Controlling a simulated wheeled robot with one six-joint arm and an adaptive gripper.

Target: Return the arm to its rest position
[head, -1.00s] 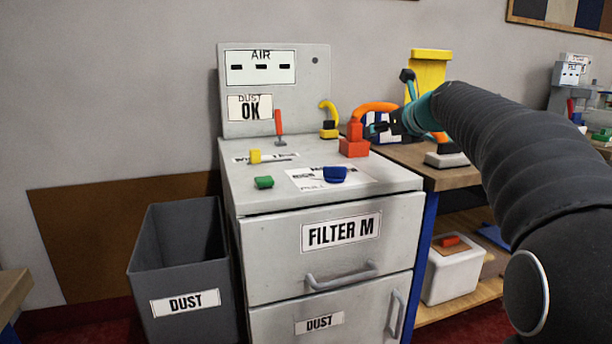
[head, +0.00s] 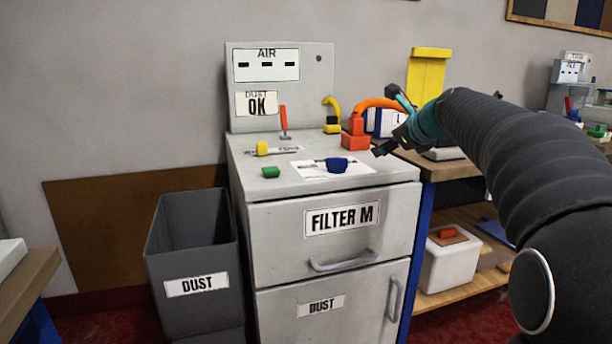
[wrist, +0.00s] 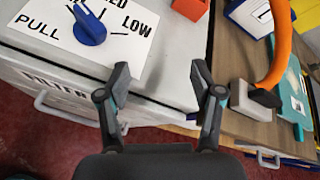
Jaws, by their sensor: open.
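My gripper (head: 385,121) is open and empty in the head view, at the end of my dark sleeved arm. It is over the right side of the grey filter cabinet (head: 262,222), near the workbench. In the wrist view my gripper (wrist: 160,82) shows two spread fingers with nothing between them. Below them are the cabinet's front right corner and the bench edge. A blue knob (wrist: 90,27) on the cabinet top lies beyond the left finger, apart from it.
An orange hose on a red block (head: 355,141) stands at the cabinet's back right. A grey dust bin (head: 190,250) stands left of the cabinet. The wooden workbench (head: 455,172) adjoins on the right, with a white bin (head: 448,266) below. Red carpet lies in front.

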